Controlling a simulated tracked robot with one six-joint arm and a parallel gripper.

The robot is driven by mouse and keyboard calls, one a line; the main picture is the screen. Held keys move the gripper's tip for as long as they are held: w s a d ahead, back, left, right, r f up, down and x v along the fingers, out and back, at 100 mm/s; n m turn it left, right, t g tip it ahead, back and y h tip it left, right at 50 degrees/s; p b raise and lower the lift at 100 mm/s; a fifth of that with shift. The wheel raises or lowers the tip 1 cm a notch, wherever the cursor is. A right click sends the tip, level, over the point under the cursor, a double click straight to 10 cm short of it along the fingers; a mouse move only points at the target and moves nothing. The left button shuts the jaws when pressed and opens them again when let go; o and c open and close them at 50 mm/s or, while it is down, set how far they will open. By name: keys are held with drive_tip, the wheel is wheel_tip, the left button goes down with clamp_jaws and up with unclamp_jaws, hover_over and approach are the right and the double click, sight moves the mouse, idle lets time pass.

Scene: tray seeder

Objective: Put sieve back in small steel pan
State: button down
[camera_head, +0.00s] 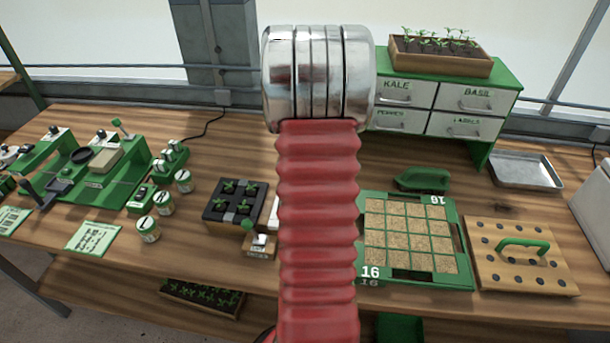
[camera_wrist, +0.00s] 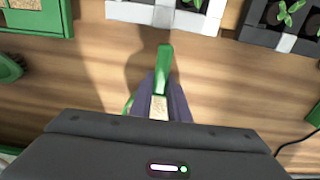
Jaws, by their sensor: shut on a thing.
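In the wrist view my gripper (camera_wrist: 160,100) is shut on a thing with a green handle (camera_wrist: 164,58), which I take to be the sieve. The handle points away from me between the dark fingers, and a small tan patch shows between them. The rest of the sieve is hidden by the fingers and my wrist. In the head view my red arm hides the gripper and the held thing. The small steel pan (camera_head: 525,172) lies on the bench at the right, and looks empty.
The bench holds a green tray of tan-filled cells (camera_head: 463,278), a wooden board with a green handle (camera_head: 560,280), a dark seedling tray (camera_head: 236,222), several small jars (camera_head: 149,231) and a green machine (camera_head: 90,195). A drawer cabinet (camera_head: 460,82) stands behind. Bare wood lies around the pan.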

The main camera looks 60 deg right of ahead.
drive_tip(key=shift+f, duration=1.85)
drive_tip(key=c, duration=1.7)
unclamp_jaws()
drive_tip(key=shift+f, duration=0.1)
wheel_tip(320, 180, up, 12)
drive_tip(key=shift+a+r, duration=0.1)
